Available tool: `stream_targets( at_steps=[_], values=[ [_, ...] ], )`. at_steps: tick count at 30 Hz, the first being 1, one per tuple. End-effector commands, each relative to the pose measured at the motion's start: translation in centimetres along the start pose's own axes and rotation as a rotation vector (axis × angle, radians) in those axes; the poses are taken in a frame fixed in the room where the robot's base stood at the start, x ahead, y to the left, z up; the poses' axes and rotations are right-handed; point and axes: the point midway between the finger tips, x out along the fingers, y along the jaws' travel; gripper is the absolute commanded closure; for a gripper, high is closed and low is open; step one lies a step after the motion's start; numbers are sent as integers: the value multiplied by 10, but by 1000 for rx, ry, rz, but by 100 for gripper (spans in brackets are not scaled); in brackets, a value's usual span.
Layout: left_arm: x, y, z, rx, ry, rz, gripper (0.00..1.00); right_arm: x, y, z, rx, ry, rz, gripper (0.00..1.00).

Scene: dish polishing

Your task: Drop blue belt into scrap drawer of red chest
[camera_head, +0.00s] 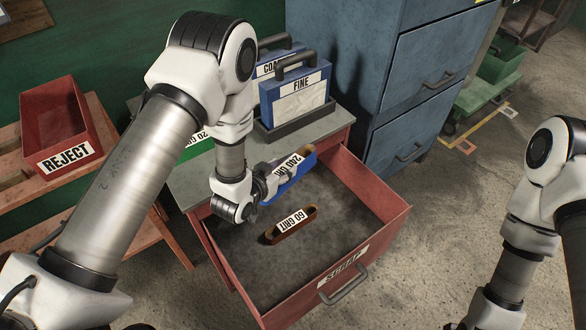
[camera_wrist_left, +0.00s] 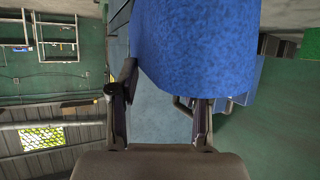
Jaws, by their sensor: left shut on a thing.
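The blue belt (camera_head: 290,178), with a white label that seems to read "240 GRIT", is held in my left gripper (camera_head: 270,178) over the back part of the open scrap drawer (camera_head: 392,217). The belt also shows large in the left wrist view (camera_wrist_left: 200,45), between the two fingers of the left gripper (camera_wrist_left: 163,100). The drawer is pulled out of the red chest (camera_head: 345,128) and its front is labelled "SCRAP". My right arm shows at the right edge of the head view, but its gripper is out of the picture.
A brown belt (camera_head: 280,232) labelled "60 GRIT" lies on the drawer floor. A blue "FINE" case (camera_head: 296,98) stands on the chest top. A red "REJECT" bin (camera_head: 62,130) stands on a wooden bench at left. A blue cabinet (camera_head: 425,75) stands behind the drawer.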

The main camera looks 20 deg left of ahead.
Motion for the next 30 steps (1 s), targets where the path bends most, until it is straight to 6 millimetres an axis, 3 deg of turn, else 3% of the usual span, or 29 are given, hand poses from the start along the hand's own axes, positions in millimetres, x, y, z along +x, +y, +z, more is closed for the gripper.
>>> stream_targets(
  at_steps=[1,9,16,25,26,27,28,30],
  values=[
    [15,-5,18,14,6,21,100,16,0,0,0,0,0,60],
    [46,-8,50,48,9,45,100,62,0,0,1,0,0,60],
    [58,-8,74,47,9,44,100,81,1,0,1,0,0,60],
    [59,-8,75,47,9,44,100,81,1,0,0,1,0,60],
    [59,-8,75,47,9,44,45,81,1,0,0,1,0,60],
    [59,-8,75,47,9,44,31,81,1,0,1,1,0,60],
    [59,-8,75,47,9,44,23,81,1,0,1,1,0,60],
    [59,-8,75,47,9,44,23,81,1,0,1,1,0,60]
  ],
)
